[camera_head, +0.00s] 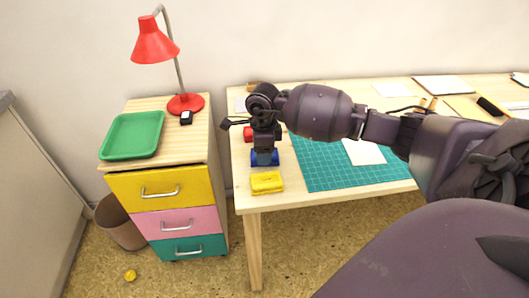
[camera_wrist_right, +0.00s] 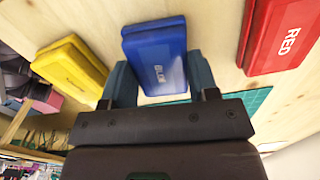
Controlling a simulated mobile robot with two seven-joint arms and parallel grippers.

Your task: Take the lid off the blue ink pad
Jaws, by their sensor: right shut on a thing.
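The blue ink pad (camera_head: 275,159) sits near the left end of the table, mostly hidden under my right gripper. In the right wrist view its lid (camera_wrist_right: 158,62) shows a lettered blue face between the two fingers. My right gripper (camera_head: 264,157) points down and is shut on the lid; its fingers (camera_wrist_right: 160,88) flank it in the right wrist view. I cannot tell whether there is a gap between lid and base. My left gripper is not in view.
A yellow ink pad (camera_head: 267,183) lies just in front, near the table edge, and a red ink pad (camera_head: 248,133) behind. A teal cutting mat (camera_head: 320,170) lies to the right. A drawer cabinet (camera_head: 165,190) with a green tray (camera_head: 132,134) and red lamp (camera_head: 155,42) stands left.

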